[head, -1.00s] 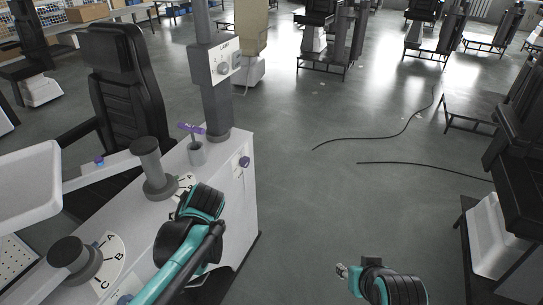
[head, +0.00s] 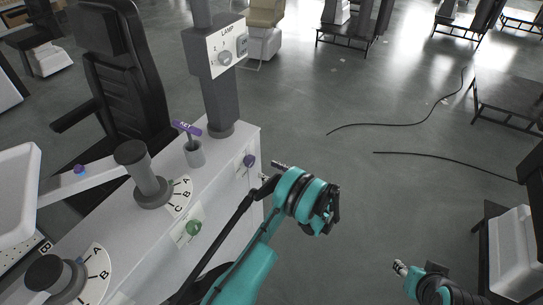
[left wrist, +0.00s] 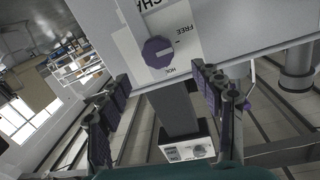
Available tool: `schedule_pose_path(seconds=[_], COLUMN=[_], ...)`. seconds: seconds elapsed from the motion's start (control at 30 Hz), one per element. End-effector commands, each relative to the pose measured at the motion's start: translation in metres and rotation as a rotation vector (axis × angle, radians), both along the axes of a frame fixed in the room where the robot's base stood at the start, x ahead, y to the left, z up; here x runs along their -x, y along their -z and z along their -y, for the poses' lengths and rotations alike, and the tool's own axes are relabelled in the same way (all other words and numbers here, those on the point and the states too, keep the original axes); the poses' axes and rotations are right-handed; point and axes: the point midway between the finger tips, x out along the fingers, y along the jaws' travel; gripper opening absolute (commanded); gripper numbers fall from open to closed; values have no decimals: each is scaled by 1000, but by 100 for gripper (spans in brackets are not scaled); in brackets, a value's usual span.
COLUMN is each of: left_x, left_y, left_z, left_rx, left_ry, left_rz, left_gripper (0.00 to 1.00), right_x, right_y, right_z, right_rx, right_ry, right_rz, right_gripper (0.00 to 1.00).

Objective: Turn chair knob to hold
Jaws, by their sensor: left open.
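The chair knob is a round purple knob (head: 249,160) on the side face of the white console. The left wrist view shows this knob (left wrist: 158,52) on a white plate, with upside-down, partly cut-off lettering, FREE and HOL. Its pale pointer line lies nearly level, toward the FREE side. My left gripper (head: 270,177) is just in front of the console side, near the knob. In the left wrist view the gripper (left wrist: 165,100) is open and empty, with the knob apart, ahead between and beyond the fingers. My right gripper (head: 401,268) is low at the right, its opening unclear.
A green knob (head: 194,227) is on the same console side. A LAMP box (head: 222,52) is on the column. Cables (head: 440,155) lie on open floor.

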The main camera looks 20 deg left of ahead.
Motion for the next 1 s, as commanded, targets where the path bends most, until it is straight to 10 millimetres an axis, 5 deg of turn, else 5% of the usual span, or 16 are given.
schedule_pose_path(seconds=[0.17, 0.6, 0.97, 1.0], left_x=[2, -8, -10, -10], left_y=[7, 8, 6, 6], left_z=[-6, -69, -76, -76], left_rx=[-22, -20, -21, -20], left_ry=[-10, -10, -7, -7], left_rz=[29, 27, 26, 26], left_gripper=[66, 66, 66, 58], right_x=[0, 0, 0, 0], right_y=[3, 22, 23, 23], right_z=[0, 0, 0, 0], right_rx=[0, 0, 0, 0], right_ry=[0, 0, 0, 0], right_rz=[0, 0, 0, 0], right_gripper=[40, 40, 40, 40])
